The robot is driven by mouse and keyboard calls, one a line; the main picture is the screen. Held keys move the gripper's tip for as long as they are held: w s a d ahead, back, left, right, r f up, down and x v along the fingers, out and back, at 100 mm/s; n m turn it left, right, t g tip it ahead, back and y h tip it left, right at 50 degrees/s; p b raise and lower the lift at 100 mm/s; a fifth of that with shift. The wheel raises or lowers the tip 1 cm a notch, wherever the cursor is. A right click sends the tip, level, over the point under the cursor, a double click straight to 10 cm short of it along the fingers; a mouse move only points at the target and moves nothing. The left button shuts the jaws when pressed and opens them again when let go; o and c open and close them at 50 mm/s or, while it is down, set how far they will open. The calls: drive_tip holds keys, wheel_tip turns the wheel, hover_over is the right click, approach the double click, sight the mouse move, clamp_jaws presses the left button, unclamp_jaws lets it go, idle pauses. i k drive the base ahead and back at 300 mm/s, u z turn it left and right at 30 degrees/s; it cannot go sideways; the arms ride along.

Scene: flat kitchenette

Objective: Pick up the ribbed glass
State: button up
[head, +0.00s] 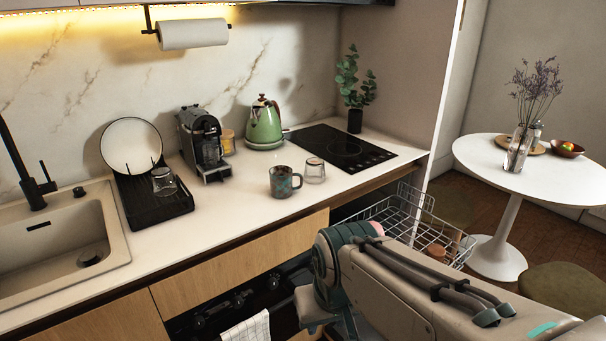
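A small clear glass (315,171) stands upright on the counter, just right of a dark green-grey mug (285,182). Another clear glass (163,181) sits on the black drying rack at the left. Both are too small in the picture to tell for sure which one is ribbed. My arm reaches in from the lower right, in front of the counter and below the level of both glasses. Its gripper fingers do not show, and no glass is near the visible part of the arm.
A white counter (230,205) has free room around the mug. Behind stand a coffee machine (204,145), a green kettle (264,125) and a black hob (340,148). A sink (66,240) lies left. An extended wire basket (400,222) is beside my arm. A round table (490,153) stands right.

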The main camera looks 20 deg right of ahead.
sight(314, 173)
drive_tip(key=z, duration=0.05)
drive_tip(key=i, duration=0.95)
drive_tip(key=u, duration=0.6)
